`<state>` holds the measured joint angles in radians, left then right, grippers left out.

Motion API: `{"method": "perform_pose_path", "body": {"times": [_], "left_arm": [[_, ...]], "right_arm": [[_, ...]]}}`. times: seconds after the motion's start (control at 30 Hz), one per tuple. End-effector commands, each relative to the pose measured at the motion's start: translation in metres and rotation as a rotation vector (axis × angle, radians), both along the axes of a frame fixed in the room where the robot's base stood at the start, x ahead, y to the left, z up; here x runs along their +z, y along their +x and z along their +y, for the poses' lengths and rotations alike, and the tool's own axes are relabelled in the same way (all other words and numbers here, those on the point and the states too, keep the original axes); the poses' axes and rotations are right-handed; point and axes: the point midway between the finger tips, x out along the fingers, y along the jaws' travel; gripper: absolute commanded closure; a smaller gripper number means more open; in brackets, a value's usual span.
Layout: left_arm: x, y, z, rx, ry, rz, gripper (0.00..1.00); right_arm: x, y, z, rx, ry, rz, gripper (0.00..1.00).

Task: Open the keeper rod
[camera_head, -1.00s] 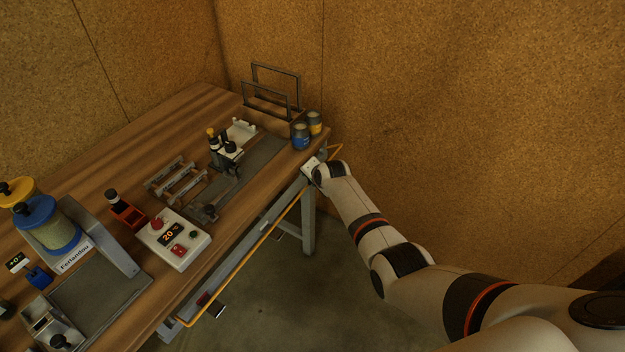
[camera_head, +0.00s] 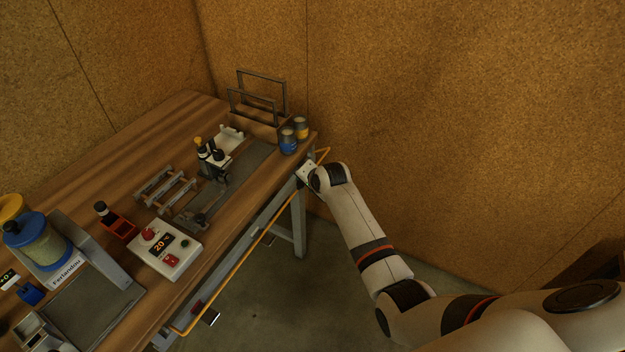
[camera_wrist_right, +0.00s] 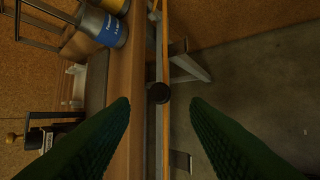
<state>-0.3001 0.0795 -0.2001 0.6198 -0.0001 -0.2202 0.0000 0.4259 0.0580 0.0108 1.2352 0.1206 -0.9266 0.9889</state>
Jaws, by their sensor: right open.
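An orange rod (camera_head: 240,261), which I take to be the keeper rod, runs along the front edge of the wooden bench. It also runs up the middle of the right wrist view (camera_wrist_right: 165,45). A dark round knob (camera_wrist_right: 158,93) sits on or beside it there. My right gripper (camera_wrist_right: 160,108) is open and empty, its dark green fingers on either side of the rod and knob, apart from both. In the head view the right wrist (camera_head: 320,178) is at the bench's far right corner and hides the fingers. My left gripper is not in view.
Blue and yellow cans (camera_head: 288,141) stand at the bench corner, near my right wrist. A dark frame rack (camera_head: 262,95) is behind them. A white control box (camera_head: 165,250) and a red holder (camera_head: 118,227) stand further left. Floor in front is open; a cork wall (camera_head: 440,120) is behind.

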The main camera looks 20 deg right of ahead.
Motion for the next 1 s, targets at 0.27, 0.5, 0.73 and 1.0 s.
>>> {"method": "perform_pose_path", "body": {"times": [0.27, 0.5, 0.73, 1.0], "left_arm": [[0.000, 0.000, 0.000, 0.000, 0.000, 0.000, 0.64], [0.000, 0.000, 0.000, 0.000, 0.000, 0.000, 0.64], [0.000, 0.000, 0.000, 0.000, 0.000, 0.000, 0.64], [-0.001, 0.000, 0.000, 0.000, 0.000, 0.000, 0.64]], "right_arm": [[0.026, -0.024, -0.001, -0.001, 0.001, -0.002, 0.58], [0.033, -0.031, -0.002, 0.000, 0.001, -0.001, 0.58], [0.034, -0.031, -0.002, 0.000, 0.001, -0.001, 0.58], [0.030, -0.031, -0.001, 0.002, -0.002, 0.002, 0.58]]}}
